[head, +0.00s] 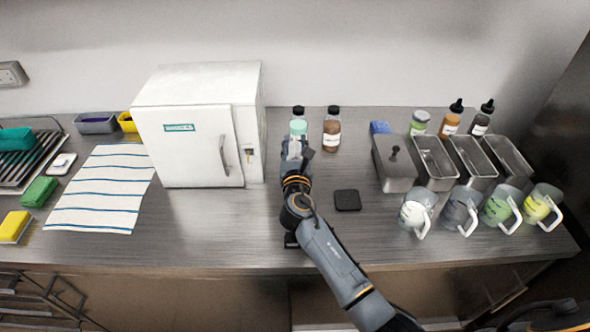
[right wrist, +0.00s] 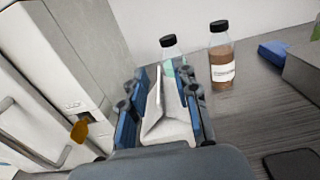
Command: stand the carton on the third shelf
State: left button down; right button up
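A white carton (right wrist: 168,128) with a gabled top sits between the blue fingers of my right gripper (right wrist: 165,105) in the right wrist view. The fingers lie along both its sides and appear shut on it. In the head view my right gripper (head: 297,148) is over the counter, just right of the white freezer (head: 190,145); it hides most of the carton. The freezer's door (head: 195,148) is shut, with a handle near its right edge. No shelf inside shows. My left gripper is not in view.
Two capped bottles, one teal (head: 298,125) and one brown (head: 332,132), stand behind my right gripper. A black square pad (head: 347,200) lies to its right. Metal bins (head: 435,165) and several pitchers (head: 460,210) fill the right. A striped cloth (head: 100,190) lies left of the freezer.

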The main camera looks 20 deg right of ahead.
grip_shut()
jog(key=shift+r, duration=0.15)
